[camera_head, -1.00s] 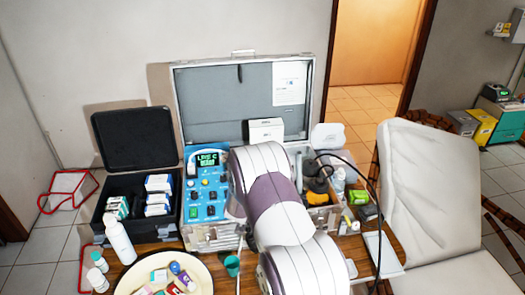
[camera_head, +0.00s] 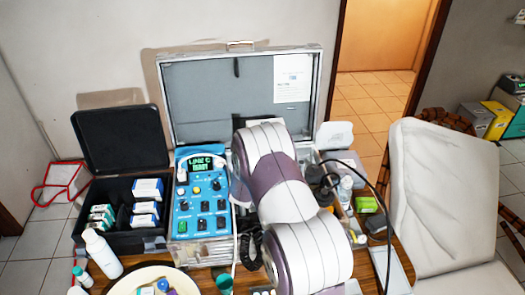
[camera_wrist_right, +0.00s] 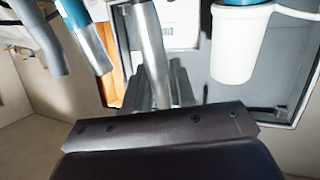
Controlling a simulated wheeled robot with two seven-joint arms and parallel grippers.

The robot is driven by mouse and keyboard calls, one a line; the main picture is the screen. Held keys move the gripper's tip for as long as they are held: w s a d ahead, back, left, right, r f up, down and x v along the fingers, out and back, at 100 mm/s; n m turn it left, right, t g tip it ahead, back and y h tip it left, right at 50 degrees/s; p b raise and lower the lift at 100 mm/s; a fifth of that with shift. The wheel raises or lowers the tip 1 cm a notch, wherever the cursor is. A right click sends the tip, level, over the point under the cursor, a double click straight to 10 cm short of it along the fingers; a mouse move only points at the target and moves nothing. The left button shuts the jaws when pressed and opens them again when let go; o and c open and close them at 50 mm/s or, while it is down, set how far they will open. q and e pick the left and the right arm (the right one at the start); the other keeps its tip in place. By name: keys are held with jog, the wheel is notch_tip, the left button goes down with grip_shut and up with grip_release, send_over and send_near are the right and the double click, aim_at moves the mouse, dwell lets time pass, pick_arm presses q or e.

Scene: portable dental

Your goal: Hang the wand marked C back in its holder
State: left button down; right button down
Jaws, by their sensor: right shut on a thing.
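My right gripper (camera_wrist_right: 165,88) shows in the wrist view with its dark fingers closed around a silver metal wand (camera_wrist_right: 150,45). No letter can be read on this wand. A teal-and-silver wand (camera_wrist_right: 88,38) and a grey wand or tube (camera_wrist_right: 40,35) hang to its left, apart from it. A white cup-shaped holder (camera_wrist_right: 235,50) with a blue part in its top is to the right. In the head view my right arm hides the gripper, the held wand and the holders. The blue control panel (camera_head: 202,205) has a lit display that seems to read "LINE C". My left gripper is not in view.
The open metal case lid (camera_head: 205,100) stands behind the unit. A black open case (camera_head: 120,150) with small boxes is at left. A white bottle (camera_head: 102,252), a round tray (camera_head: 125,280) and a teal cup (camera_head: 224,284) are in front. A white chair (camera_head: 440,190) is at right.

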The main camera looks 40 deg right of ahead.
jog(key=shift+f, duration=0.5)
jog(key=shift+s+a+f+b, duration=0.6)
jog(key=shift+s+f+b, duration=0.2)
jog(key=shift+b, duration=0.25)
jog(key=shift+w+d+f, duration=0.15)
jog(key=shift+d+f, duration=0.05)
jog(key=shift+f, duration=0.2)
jog(key=shift+f+b, duration=0.15)
jog(key=shift+b, duration=0.15)
jog(key=shift+s+a, duration=0.15)
jog(key=shift+s, duration=0.05)
jog(key=shift+s+a, duration=0.1)
jog(key=shift+f, duration=0.1)
jog(key=shift+s+f+b, duration=0.15)
jog(key=shift+f+b, duration=0.2)
jog(key=shift+f, duration=0.1)
jog(key=shift+s+a+f+b, duration=0.25)
jog(key=shift+f+b, duration=0.25)
jog(key=shift+f, duration=0.2)
jog(key=shift+s+a+f+b, duration=0.1)
jog(key=shift+s+f+b, duration=0.1)
jog(key=shift+f+b, duration=0.4)
